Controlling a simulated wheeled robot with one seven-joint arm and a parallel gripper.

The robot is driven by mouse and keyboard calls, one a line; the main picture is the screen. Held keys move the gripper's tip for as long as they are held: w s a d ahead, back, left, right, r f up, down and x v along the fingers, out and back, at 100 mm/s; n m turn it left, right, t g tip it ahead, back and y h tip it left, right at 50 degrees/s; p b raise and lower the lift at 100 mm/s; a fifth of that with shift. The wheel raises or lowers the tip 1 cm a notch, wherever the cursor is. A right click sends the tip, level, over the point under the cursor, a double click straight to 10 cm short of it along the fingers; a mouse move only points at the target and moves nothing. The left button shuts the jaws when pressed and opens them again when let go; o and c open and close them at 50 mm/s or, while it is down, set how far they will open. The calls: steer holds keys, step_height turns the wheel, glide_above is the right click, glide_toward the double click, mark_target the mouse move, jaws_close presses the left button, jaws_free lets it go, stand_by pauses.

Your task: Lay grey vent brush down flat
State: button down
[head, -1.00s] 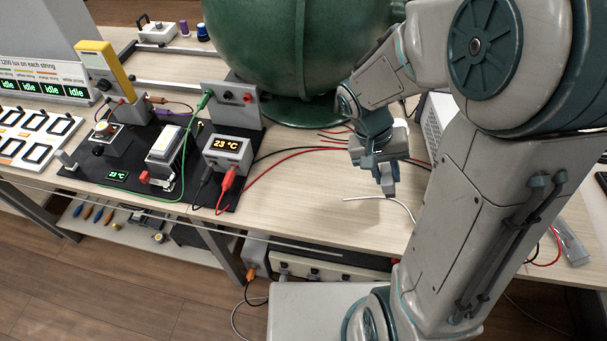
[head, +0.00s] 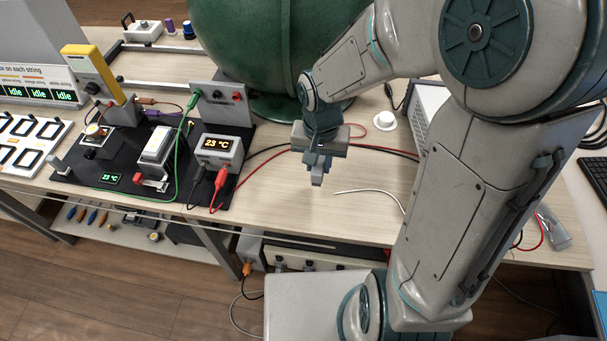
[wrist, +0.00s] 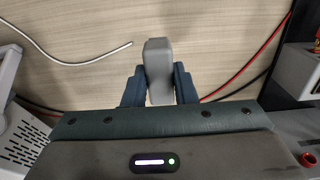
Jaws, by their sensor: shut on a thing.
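The grey vent brush (wrist: 158,70) shows in the wrist view as a rounded grey piece between the two dark fingers of my gripper (wrist: 159,86). My gripper is shut on it. In the head view my gripper (head: 317,170) hangs over the light wooden bench, and the grey brush (head: 317,180) sticks out below the fingers. The brush points down from the gripper. I cannot tell whether its lower end touches the bench, and its upper part is hidden by the gripper.
The bench top (head: 290,205) is clear around the gripper, apart from a white wire (head: 370,191) and red and black cables to the right and behind. A large green sphere (head: 270,45) stands behind.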

steer(key=a, duration=0.1)
steer(key=a+f, duration=0.2)
steer(key=shift+w, duration=0.35)
steer(key=shift+f+b, duration=0.3)
steer(key=shift+f, duration=1.65)
steer(key=c, duration=1.2)
jaws_free()
steer(key=shift+f, duration=0.1)
steer(key=shift+o, duration=0.2)
